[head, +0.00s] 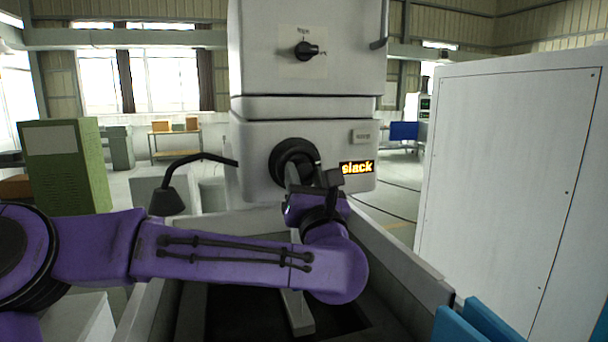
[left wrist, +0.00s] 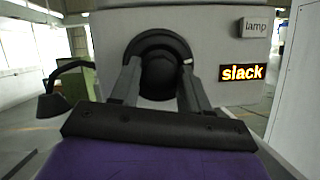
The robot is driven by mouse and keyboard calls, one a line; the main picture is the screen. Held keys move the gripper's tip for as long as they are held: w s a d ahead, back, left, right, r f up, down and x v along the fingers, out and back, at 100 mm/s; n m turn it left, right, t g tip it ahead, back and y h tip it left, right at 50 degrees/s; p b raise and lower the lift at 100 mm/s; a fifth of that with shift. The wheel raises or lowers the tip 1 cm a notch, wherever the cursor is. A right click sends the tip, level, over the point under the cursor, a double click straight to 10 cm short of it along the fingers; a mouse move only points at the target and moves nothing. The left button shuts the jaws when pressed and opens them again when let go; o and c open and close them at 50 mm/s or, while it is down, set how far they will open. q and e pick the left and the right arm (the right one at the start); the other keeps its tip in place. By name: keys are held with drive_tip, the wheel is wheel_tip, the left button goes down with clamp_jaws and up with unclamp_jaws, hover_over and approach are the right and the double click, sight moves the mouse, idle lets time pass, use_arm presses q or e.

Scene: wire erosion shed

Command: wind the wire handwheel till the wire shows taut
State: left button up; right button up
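The wire handwheel (head: 293,160) is a dark round wheel on the front of the pale machine head. In the left wrist view the dark handwheel (left wrist: 161,72) sits straight ahead, with a rounded knob at its middle. My left gripper (head: 298,178) is at the wheel's front. Its two grey fingers (left wrist: 160,85) stand on either side of the knob, which fills the gap between them, so they look closed on it. They hide part of the wheel. The wire display (head: 357,168) right of the wheel reads "slack", also in the left wrist view (left wrist: 242,73). My right gripper is out of view.
A plate marked "lamp" (left wrist: 255,28) sits above the display. A black rotary switch (head: 306,50) is higher up. A black bent-arm lamp (head: 168,200) stands left of the wheel. The machine's tank wall (head: 400,262) is below, and a tall white cabinet (head: 505,170) stands right.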

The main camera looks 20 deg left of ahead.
use_arm(q)
drive_tip(key=c, duration=0.6)
drive_tip(key=shift+o, duration=0.2)
drive_tip(key=shift+f+m, duration=0.1)
drive_tip(key=shift+m, duration=0.2)
drive_tip(key=shift+a+m+t+h+b, duration=0.1)
drive_tip(key=shift+m+t+h+b, duration=0.2)
drive_tip(key=shift+m+h+b, duration=0.6)
drive_tip(key=m, duration=0.2)
drive_tip(key=shift+m+h, duration=0.3)
drive_tip(key=shift+h, duration=0.1)
drive_tip(key=shift+a+r+m+h, duration=0.1)
drive_tip(key=shift+m+h, duration=0.45)
drive_tip(key=shift+m, duration=0.7)
drive_tip(key=shift+r+m+h, duration=0.1)
drive_tip(key=shift+m+h, duration=0.45)
drive_tip(key=shift+m, duration=0.7)
